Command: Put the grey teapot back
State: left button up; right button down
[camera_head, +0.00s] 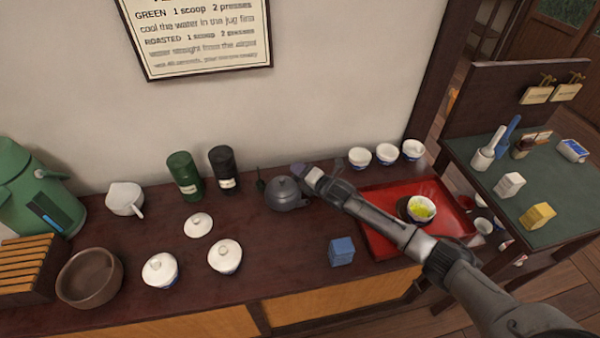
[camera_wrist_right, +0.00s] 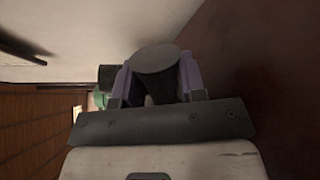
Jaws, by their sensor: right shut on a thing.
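The grey teapot (camera_head: 284,195) is upright on the dark wooden counter, near the wall and left of the red tray. My right gripper (camera_head: 299,171) is at the teapot's right side, its arm coming in from the lower right. In the right wrist view the purple fingers are shut on a round-ended dark grey part of the teapot (camera_wrist_right: 156,60), which looks like its handle. Whether the teapot's base touches the counter is hard to tell. My left gripper is not in view.
A black canister (camera_head: 223,170) and a green canister (camera_head: 185,176) stand left of the teapot. The red tray (camera_head: 378,243) holds a bowl with yellow-green contents (camera_head: 421,209). Three white cups (camera_head: 387,154) stand behind it.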

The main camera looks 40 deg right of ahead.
jog(key=c, duration=0.7)
grip_release()
jog(key=shift+f, duration=0.15)
jog(key=shift+s+r+p, duration=0.3)
jog(key=shift+s+p, duration=0.05)
jog(key=shift+s, duration=0.15)
jog(key=s+p, duration=0.1)
jog(key=s, duration=0.2)
jog(key=s+r+p, duration=0.1)
jog(key=s, duration=0.3)
jog(key=s+d+p, duration=0.1)
jog(key=s, duration=0.2)
jog(key=shift+s+r, duration=0.15)
jog(key=shift+s, duration=0.25)
